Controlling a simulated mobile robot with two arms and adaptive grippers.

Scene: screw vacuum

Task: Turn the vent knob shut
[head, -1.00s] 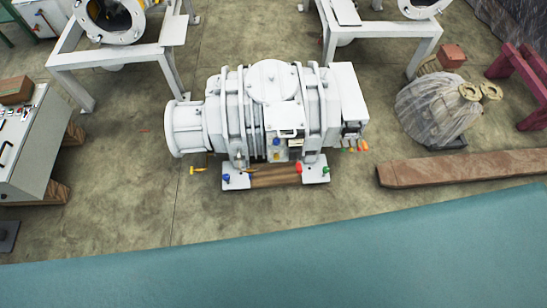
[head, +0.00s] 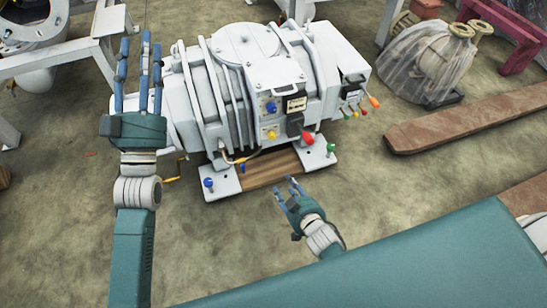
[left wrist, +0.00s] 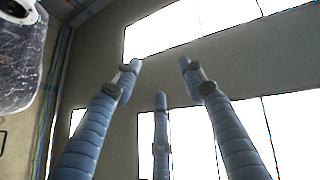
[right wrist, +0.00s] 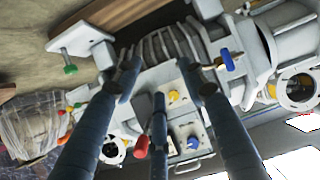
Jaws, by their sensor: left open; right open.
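The white vacuum pump (head: 215,85) stands on a wooden-centred base. Its front panel carries a blue knob (head: 271,107), a yellow knob (head: 272,134) and a red-tipped lever (head: 308,138). I cannot tell which one is the vent knob. The right wrist view shows the yellow knob (right wrist: 174,97), blue knob (right wrist: 193,143) and red lever (right wrist: 141,147) beyond the fingers. My right gripper (head: 290,187) is open and empty, low in front of the base, apart from the knobs. My left gripper (head: 139,72) is open and raised, overlapping the pump's left end in the head view.
Blue (head: 208,183) and green (head: 330,147) knobs sit on the base corners. Several coloured levers, one orange (head: 374,102), are at the pump's right. A wooden beam (head: 460,120) and a wrapped pump (head: 430,65) lie right.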

